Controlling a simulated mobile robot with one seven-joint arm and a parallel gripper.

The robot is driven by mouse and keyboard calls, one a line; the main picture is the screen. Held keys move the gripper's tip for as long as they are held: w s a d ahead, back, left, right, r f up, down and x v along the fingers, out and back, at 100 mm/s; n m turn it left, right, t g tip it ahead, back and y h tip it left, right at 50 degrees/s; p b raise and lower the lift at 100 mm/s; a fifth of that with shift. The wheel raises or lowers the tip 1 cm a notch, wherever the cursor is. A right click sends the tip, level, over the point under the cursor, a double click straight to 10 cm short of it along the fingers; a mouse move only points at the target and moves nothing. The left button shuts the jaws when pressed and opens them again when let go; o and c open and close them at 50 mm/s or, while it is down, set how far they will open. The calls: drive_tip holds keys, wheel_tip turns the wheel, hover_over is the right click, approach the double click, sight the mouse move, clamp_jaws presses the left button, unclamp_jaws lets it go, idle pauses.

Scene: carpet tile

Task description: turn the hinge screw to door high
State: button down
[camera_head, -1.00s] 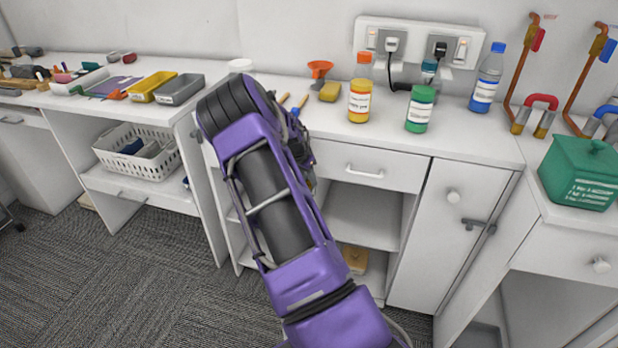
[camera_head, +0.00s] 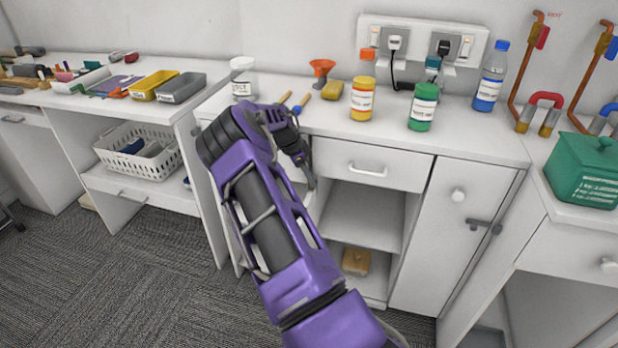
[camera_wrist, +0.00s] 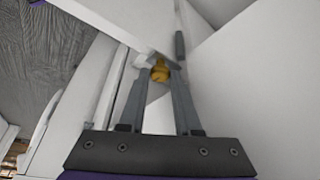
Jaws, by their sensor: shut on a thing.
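The hinge screw (camera_wrist: 160,73) looks like a small brass-yellow piece at the top of a white panel in the wrist view. My gripper (camera_wrist: 161,84) has its two grey fingers on either side of it and is shut on it. In the head view my gripper (camera_head: 309,178) reaches down at the open left part of the white cabinet, below the worktop edge. The screw cannot be made out there. The white door (camera_head: 233,232) stands partly behind my purple arm, and much of it is hidden.
The worktop above holds a white jar (camera_head: 243,78), an orange funnel (camera_head: 321,70), a yellow bottle (camera_head: 362,100) and a green bottle (camera_head: 422,108). A drawer (camera_head: 368,163) is shut beside my gripper. A wooden block (camera_head: 356,261) lies on the lower shelf. The carpet is clear at the left.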

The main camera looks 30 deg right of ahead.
idle(0.4)
drive_tip(key=c, duration=0.9)
unclamp_jaws()
drive_tip(key=p+v, duration=0.1)
drive_tip(key=v, duration=1.6)
drive_tip(key=shift+r+p, duration=0.2)
drive_tip(key=shift+p, duration=0.2)
drive_tip(key=shift+o, duration=0.3)
